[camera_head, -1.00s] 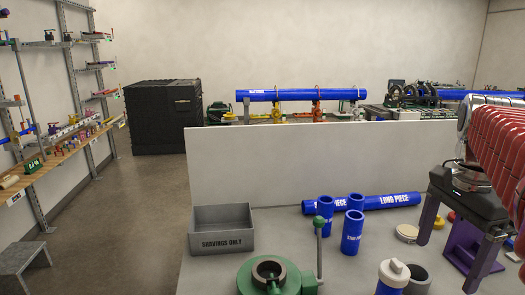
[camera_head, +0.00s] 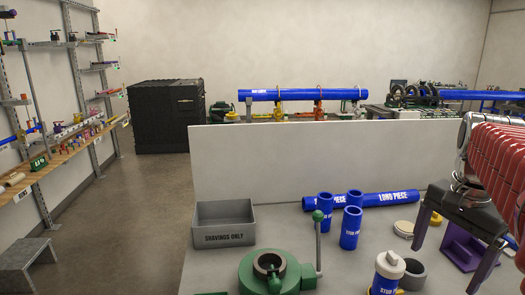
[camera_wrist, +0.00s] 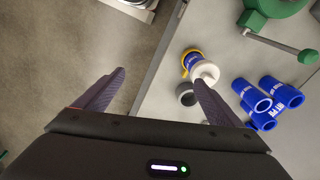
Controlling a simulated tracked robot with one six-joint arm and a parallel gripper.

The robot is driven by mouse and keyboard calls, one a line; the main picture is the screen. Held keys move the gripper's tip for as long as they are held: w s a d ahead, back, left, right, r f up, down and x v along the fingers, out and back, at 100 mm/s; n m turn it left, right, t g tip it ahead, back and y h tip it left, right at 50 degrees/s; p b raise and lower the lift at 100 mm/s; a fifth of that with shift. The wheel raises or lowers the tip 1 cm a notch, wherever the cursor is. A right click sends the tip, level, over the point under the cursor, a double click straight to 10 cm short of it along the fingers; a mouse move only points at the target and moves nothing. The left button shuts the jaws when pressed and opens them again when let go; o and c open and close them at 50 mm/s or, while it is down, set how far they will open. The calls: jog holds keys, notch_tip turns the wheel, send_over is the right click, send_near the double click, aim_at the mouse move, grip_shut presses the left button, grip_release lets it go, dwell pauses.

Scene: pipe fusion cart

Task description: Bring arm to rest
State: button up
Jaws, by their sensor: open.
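My gripper (camera_head: 449,246) is at the right of the head view, its two dark purple-grey fingers pointing down and spread apart. It is open with nothing between the fingers. In the wrist view my gripper (camera_wrist: 157,95) shows a finger on each side, with the grey cart edge and floor seen between them. The right finger tip appears close to a white-capped blue bottle (camera_wrist: 201,68), but I cannot tell the distance. My red-sleeved arm fills the right edge of the head view.
On the cart are a grey shavings box (camera_head: 223,226), a green clamp (camera_head: 270,272), several blue pipe pieces (camera_head: 351,228), a long blue pipe (camera_head: 390,199), a grey ring (camera_head: 412,274) and a purple stand (camera_head: 463,247). A white panel (camera_head: 320,160) stands behind. Floor at left is open.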

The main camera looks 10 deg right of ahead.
jog(key=s+a+f+n+t, duration=0.1)
jog(key=a+f+n, duration=0.2)
jog(key=a+n, duration=0.2)
jog(key=s+a+f+n+t, duration=0.2)
jog(key=a+f+n, duration=0.1)
jog(key=a, duration=0.8)
jog(key=s+a+f+n+t, duration=0.1)
jog(key=s+a+f+n, duration=0.1)
jog(key=a+f+n, duration=0.2)
jog(key=a+n, duration=0.2)
jog(key=a, duration=0.2)
jog(key=shift+s+a+n+t+y, duration=0.25)
jog(key=shift+n+t+y, duration=0.05)
jog(key=shift+t, duration=0.1)
jog(key=shift+f, duration=0.1)
